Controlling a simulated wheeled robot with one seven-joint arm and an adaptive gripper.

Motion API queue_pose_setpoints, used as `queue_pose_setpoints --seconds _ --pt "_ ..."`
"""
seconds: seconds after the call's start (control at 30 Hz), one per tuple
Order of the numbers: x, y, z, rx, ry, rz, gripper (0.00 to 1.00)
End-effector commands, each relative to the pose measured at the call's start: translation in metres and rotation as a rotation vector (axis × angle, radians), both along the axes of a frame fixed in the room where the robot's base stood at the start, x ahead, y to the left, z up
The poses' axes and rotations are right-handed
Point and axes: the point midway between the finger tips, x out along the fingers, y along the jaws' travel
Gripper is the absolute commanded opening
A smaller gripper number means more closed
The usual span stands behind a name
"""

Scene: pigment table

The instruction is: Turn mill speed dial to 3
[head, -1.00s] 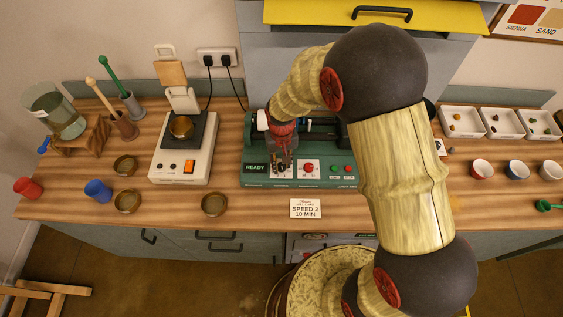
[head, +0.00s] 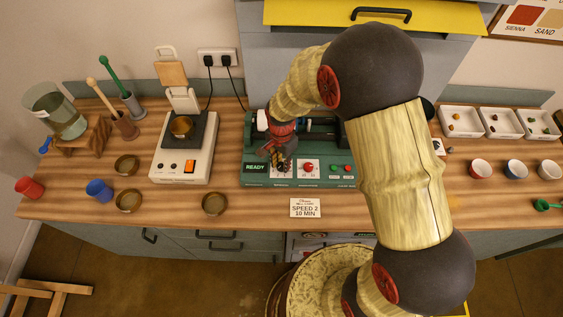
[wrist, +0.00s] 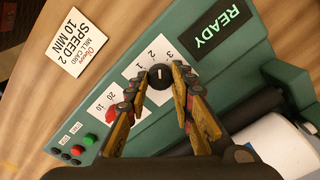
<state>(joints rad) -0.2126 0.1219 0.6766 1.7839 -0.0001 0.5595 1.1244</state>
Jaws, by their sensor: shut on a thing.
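The green mill (head: 325,170) stands mid-counter in the head view. Its black speed dial (wrist: 160,75) shows in the wrist view, beside a white scale plate (wrist: 145,66) marked 1, 2, 3. The dial's white line points up in the picture, roughly between the 2 and the 3. My gripper (wrist: 160,77) is shut on the dial, one fingertip on each side. In the head view my gripper (head: 279,168) hides the dial.
A red knob (wrist: 111,116) on the 10/20 scale sits beside the dial, and green and red buttons lie beyond it. A lit READY display (wrist: 222,24) is on the other side. A card (head: 305,208) reading SPEED 2, 10 MIN lies in front.

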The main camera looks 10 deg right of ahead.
Motion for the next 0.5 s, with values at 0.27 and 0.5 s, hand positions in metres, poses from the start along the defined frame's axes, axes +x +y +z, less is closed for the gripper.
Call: queue_pose_setpoints --seconds 0.27,0.5 --pt "0.0003 0.0005 0.0001 0.001 -0.001 -0.235 0.0" --pt "0.0004 0.0004 0.0001 0.001 -0.001 -0.379 0.0"
